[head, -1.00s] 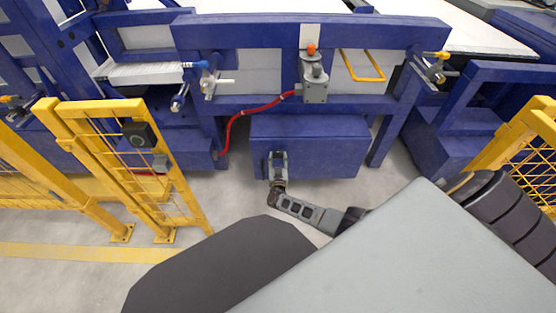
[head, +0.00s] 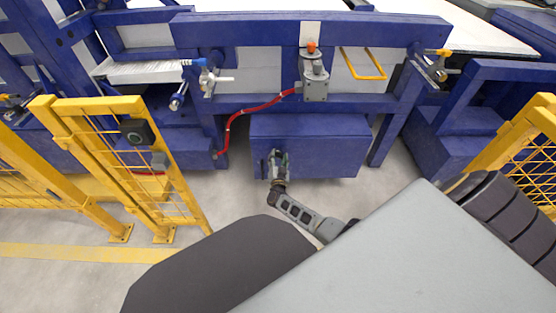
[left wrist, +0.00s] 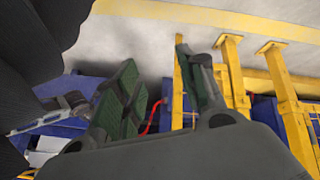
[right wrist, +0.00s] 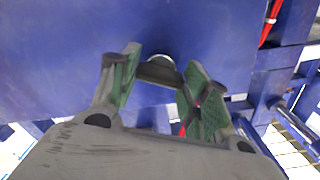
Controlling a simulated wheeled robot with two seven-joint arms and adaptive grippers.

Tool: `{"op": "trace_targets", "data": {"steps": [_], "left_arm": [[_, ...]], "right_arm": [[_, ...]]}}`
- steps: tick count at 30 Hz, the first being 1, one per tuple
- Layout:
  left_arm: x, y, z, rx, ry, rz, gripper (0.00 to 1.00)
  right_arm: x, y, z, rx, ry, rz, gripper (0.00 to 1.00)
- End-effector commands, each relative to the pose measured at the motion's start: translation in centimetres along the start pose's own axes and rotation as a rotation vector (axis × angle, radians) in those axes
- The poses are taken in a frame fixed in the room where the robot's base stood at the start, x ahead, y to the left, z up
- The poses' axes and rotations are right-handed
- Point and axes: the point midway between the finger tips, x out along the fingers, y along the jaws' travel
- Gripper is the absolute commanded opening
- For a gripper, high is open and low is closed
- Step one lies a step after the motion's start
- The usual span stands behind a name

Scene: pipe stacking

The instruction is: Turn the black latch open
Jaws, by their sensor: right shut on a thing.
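The black latch (right wrist: 160,71) is a dark handle on a round base on the blue box's face in the right wrist view. My right gripper (right wrist: 155,90) is shut on it, with one green-padded finger on each side. In the head view the same gripper (head: 277,165) is at the left part of the blue box's front (head: 325,150), and it hides the latch there. My left gripper (left wrist: 165,85) shows only in the left wrist view. Its green-padded fingers are wide apart with nothing between them.
A blue frame (head: 260,30) stands above and behind the box, with a grey switch unit (head: 314,85) and a red cable (head: 240,113). A yellow fence gate (head: 130,170) stands to the left. Grey floor is clear between gate and box.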

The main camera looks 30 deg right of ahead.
Motion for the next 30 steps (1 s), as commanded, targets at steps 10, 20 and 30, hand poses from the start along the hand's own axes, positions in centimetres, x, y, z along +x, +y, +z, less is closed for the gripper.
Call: {"op": "trace_targets", "data": {"steps": [10,20,30], "left_arm": [[1.9,-0.2,0.7,-0.019,0.046,0.012,0.4],[3.1,-0.3,2.4,-0.028,0.046,0.026,0.4],[4.0,-0.5,2.0,-0.018,0.076,0.04,0.4]], "right_arm": [[0.0,0.1,0.1,0.29,0.0,0.001,0.22],[0.0,0.2,0.2,0.569,0.001,0.001,0.22],[0.0,0.2,0.2,0.858,0.001,0.001,0.22]]}}
